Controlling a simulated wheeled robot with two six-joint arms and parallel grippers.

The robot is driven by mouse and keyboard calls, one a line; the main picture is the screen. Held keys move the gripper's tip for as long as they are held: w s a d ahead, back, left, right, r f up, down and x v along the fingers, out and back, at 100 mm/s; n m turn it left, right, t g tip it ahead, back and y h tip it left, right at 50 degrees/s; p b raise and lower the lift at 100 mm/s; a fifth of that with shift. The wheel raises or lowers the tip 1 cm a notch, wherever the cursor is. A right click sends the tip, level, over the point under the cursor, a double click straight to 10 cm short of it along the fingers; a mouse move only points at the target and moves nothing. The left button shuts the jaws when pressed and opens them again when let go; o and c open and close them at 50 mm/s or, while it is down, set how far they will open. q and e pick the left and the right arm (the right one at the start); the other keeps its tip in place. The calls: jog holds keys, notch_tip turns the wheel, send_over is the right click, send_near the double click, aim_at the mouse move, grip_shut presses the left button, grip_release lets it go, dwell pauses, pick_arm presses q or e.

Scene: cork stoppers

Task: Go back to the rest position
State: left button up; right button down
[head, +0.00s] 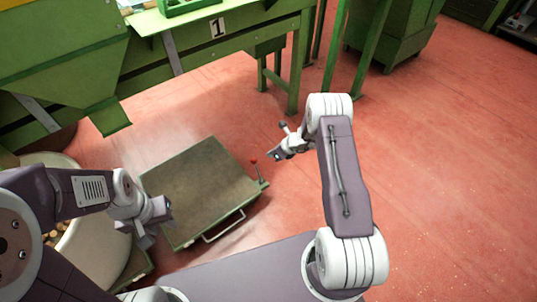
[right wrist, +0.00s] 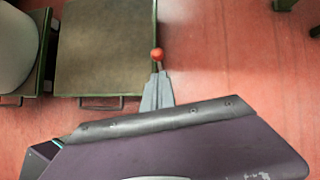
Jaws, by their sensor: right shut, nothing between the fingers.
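My right arm reaches up from the lower middle of the head view and bends left. Its gripper (head: 272,154) is shut and empty, above the red floor just right of a low square platform (head: 200,185). In the right wrist view the shut grey fingers (right wrist: 158,76) point up the picture, their tips by the red knob (right wrist: 157,54) of a lever. My left gripper (head: 158,222) is in the head view, over the platform's left edge. Its fingers are seen at an angle, and I cannot tell how far apart they are.
A pale round tub (head: 95,255) with corks stands at the left, partly behind my left arm. A green machine (head: 215,52) marked 1 stands at the back left. Green posts and a bin (head: 395,35) stand further back. The red floor (head: 450,150) at the right is clear.

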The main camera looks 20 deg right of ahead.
jog(key=shift+r, duration=0.1)
dwell(0.5)
jog(key=w+a+r+n+t, duration=0.1)
jog(key=a+r+n, duration=0.15)
jog(key=r, duration=0.55)
jog(key=w+a+r+n, duration=0.2)
jog(key=a+r, duration=0.2)
jog(key=r, duration=0.4)
jog(key=s+a+r+n+g, duration=0.1)
jog(key=s+a+r+n, duration=0.3)
jog(key=s+r+n, duration=0.45)
jog(key=s+d+f+n+g+h, duration=0.25)
jog(key=s+n, duration=0.45)
jog(key=s, duration=0.4)
jog(key=s+d+f+n+g+h, duration=0.15)
jog(key=s+d+n, duration=0.25)
jog(key=s+n, duration=0.55)
notch_tip(320, 180, up, 32)
jog(key=s+p, duration=0.1)
jog(key=p, duration=3.2)
jog(key=shift+s+d+g, duration=0.15)
jog(key=shift+d+g, duration=0.1)
jog(key=shift+g, duration=0.05)
